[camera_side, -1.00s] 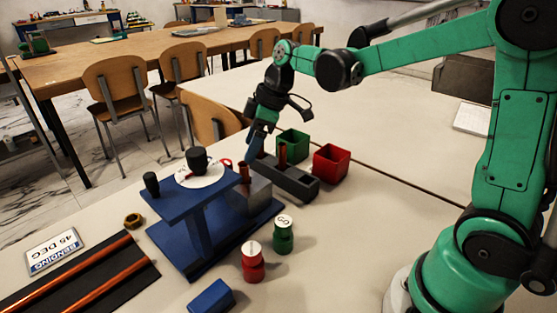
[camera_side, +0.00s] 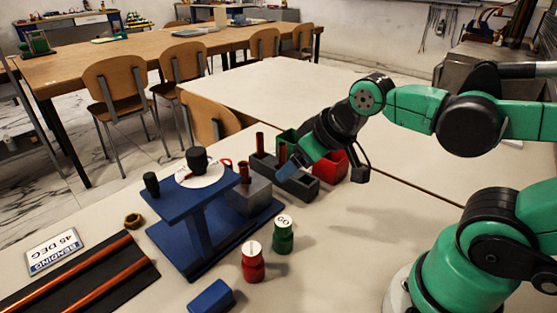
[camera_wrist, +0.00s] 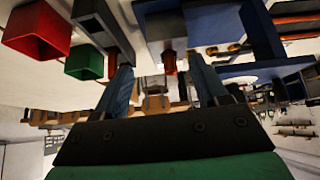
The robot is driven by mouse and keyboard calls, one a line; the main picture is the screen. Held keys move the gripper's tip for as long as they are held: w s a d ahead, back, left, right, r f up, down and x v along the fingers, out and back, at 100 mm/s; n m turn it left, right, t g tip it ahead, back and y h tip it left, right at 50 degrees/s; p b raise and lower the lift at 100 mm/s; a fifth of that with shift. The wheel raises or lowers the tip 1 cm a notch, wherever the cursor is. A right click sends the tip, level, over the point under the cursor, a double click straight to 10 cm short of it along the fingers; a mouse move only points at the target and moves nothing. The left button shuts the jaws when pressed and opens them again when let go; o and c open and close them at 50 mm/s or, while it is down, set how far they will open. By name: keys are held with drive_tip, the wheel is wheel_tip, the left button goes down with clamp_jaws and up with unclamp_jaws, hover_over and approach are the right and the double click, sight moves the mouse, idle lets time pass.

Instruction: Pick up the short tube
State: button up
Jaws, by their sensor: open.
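Three copper tubes stand upright: one (camera_side: 260,142) at the left end of the dark grey rack (camera_side: 305,188), one (camera_side: 283,152) further along it, and one (camera_side: 244,173) in the grey block on the blue stand. Their lower ends are hidden, so I cannot tell which is the short tube. In the wrist view one tube (camera_wrist: 112,62) shows by the left finger and another (camera_wrist: 169,62) appears between the fingers, beyond the tips. My gripper (camera_side: 284,177) is tilted down-left in front of the rack, open and empty. It also shows in the wrist view (camera_wrist: 160,72).
A red bin (camera_side: 330,167) and a green bin (camera_side: 288,139) stand behind the rack, partly covered by my arm. The blue stand (camera_side: 200,235) is left of it. The table's right side is clear.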

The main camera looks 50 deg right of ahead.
drive_tip(key=shift+s+f, duration=0.1)
drive_tip(key=shift+s, duration=0.05)
drive_tip(key=shift+c, duration=0.3)
idle(0.3)
wheel_tip(320, 180, up, 5)
drive_tip(key=n+g+y, duration=0.3)
drive_tip(key=n+y, duration=0.9)
drive_tip(key=n, duration=0.2)
hover_over(244, 164)
drive_tip(key=d, duration=0.3)
drive_tip(key=shift+n+y, duration=0.4)
drive_tip(key=shift+y, duration=0.1)
drive_tip(key=f, duration=0.8)
drive_tip(key=shift+s+f, duration=0.25)
drive_tip(key=shift+s, duration=0.15)
drive_tip(key=shift+f, duration=0.3)
drive_tip(key=shift+g, duration=0.3)
drive_tip(key=shift+x, duration=2.75)
clamp_jaws()
